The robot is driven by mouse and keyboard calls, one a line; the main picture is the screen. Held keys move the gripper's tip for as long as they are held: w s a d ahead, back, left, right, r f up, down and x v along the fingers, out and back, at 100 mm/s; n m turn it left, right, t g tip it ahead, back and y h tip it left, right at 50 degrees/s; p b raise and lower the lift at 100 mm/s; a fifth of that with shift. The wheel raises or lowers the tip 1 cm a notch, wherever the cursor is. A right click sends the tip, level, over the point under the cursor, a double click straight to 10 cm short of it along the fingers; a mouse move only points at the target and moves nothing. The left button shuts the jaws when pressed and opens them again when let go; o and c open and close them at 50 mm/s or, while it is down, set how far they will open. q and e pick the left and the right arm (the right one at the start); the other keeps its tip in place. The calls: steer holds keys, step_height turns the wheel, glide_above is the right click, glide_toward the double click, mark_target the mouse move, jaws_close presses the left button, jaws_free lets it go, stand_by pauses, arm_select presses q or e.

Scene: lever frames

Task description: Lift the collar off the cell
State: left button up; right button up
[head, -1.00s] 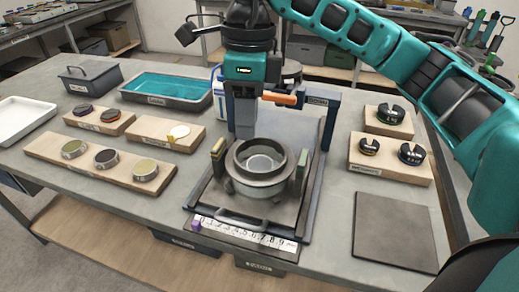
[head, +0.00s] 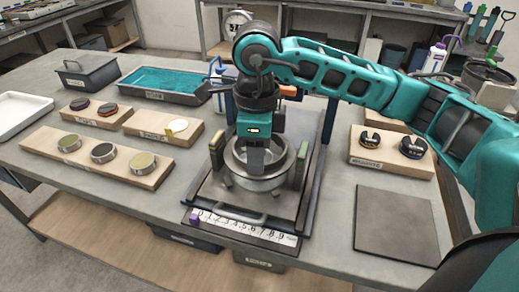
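The collar (head: 236,156) is a dark grey ring around the top of the round cell (head: 260,184). The cell stands in the dark metal fixture (head: 212,195) in the middle of the bench. My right gripper (head: 264,170) points straight down, its tip over the ring's opening. It hides the middle and much of the back of the collar. I see its grey finger from one side, so its opening and any contact with the collar cannot be made out. My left gripper is not in view.
Upright posts (head: 299,165) flank the cell, and a number strip (head: 245,229) runs along the fixture's front. Wooden blocks with round parts (head: 95,158) lie left; another block with dark rings (head: 392,160) lies right. A bare dark plate (head: 395,222) lies front right.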

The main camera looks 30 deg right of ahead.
steer(key=shift+f, duration=0.6)
jaws_close()
